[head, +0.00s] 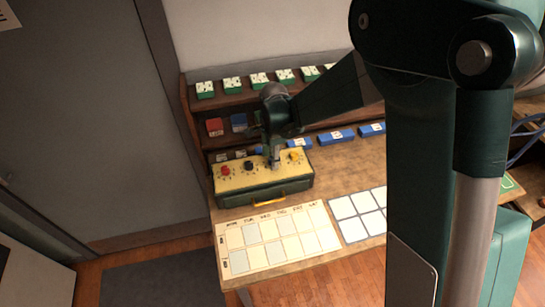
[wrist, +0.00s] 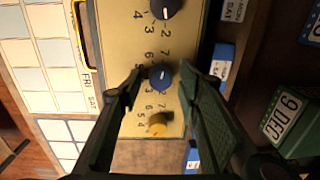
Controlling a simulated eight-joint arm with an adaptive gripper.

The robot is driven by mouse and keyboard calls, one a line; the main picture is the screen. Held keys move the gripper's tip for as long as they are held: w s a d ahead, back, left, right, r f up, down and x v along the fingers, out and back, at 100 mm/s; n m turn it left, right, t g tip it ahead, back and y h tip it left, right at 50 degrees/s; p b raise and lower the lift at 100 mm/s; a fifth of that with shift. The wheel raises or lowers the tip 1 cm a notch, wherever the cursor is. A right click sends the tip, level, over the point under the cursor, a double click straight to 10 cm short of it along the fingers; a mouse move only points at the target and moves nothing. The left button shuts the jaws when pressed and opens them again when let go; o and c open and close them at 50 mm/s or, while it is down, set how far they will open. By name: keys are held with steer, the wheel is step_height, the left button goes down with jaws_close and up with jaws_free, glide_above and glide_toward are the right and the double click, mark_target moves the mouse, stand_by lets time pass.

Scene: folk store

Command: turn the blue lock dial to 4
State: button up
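The lock box (head: 263,199) is dark green with a cream top panel (head: 238,180) and a row of dials. The blue dial (wrist: 160,76) is in the middle of the wrist view, with a short white pointer mark and small printed numbers around it. I cannot read for sure which number the mark meets. My gripper (wrist: 163,72) is open, with one finger on each side of the blue dial; whether they touch it is unclear. In the head view my gripper (head: 275,158) points down over the panel and hides the blue dial.
A red dial (head: 225,170) and a black dial (head: 249,165) lie left of my gripper, a yellow dial (head: 295,155) right. A calendar sheet (head: 275,238) and a blank grid (head: 360,214) lie in front. Behind stands a shelf (head: 228,101) with green and blue blocks.

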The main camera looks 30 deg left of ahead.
steer(key=c, duration=0.9)
steer(key=shift+f+n+b, duration=0.1)
steer(key=shift+n+b, duration=0.35)
steer(key=shift+n, duration=0.05)
steer(key=n+b, duration=0.2)
steer(key=n, duration=0.1)
steer(key=shift+n, duration=0.3)
steer(key=n+b, duration=0.3)
steer(key=n, duration=0.3)
steer(key=shift+g, duration=0.3)
steer(key=n+b, duration=0.2)
steer(key=n, duration=0.4)
steer(key=shift+w+a+n, duration=0.1)
steer(key=shift+n, duration=0.2)
steer(key=n+b, duration=0.1)
steer(key=n, duration=0.5)
steer(key=shift+n+b, duration=0.3)
steer(key=shift+b, duration=0.1)
